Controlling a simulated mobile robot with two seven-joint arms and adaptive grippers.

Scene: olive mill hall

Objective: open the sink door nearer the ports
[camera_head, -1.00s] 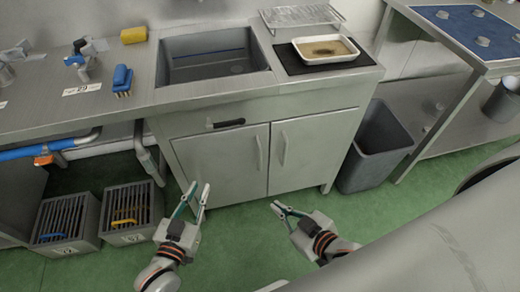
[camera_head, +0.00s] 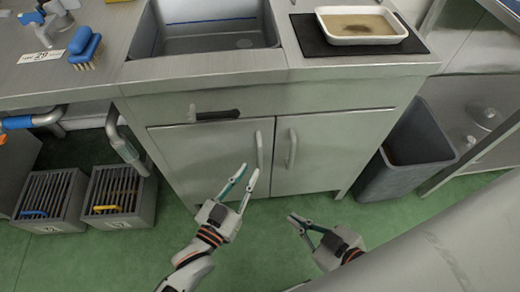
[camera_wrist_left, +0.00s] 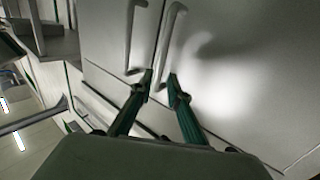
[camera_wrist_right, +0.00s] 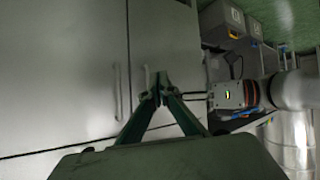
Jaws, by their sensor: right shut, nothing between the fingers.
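The sink cabinet has two grey doors, both closed. The left door (camera_head: 205,160) has an upright handle (camera_head: 259,150) near its right edge. The right door (camera_head: 330,150) has a handle (camera_head: 292,148) near its left edge. My left gripper (camera_head: 250,168) is open in front of the left door, its tips by the lower part of that handle. In the left wrist view its fingers (camera_wrist_left: 160,78) appear on either side of a handle (camera_wrist_left: 160,50); contact is unclear. My right gripper (camera_head: 291,217) is shut and empty, low before the right door; its tips meet in the right wrist view (camera_wrist_right: 160,92).
Two grated boxes (camera_head: 50,195) (camera_head: 118,190) stand on the floor at left, below grey pipework (camera_head: 122,145). A grey bin (camera_head: 405,155) stands right of the cabinet. A black bar (camera_head: 215,115) is on the panel above the left door. Green floor is clear before the cabinet.

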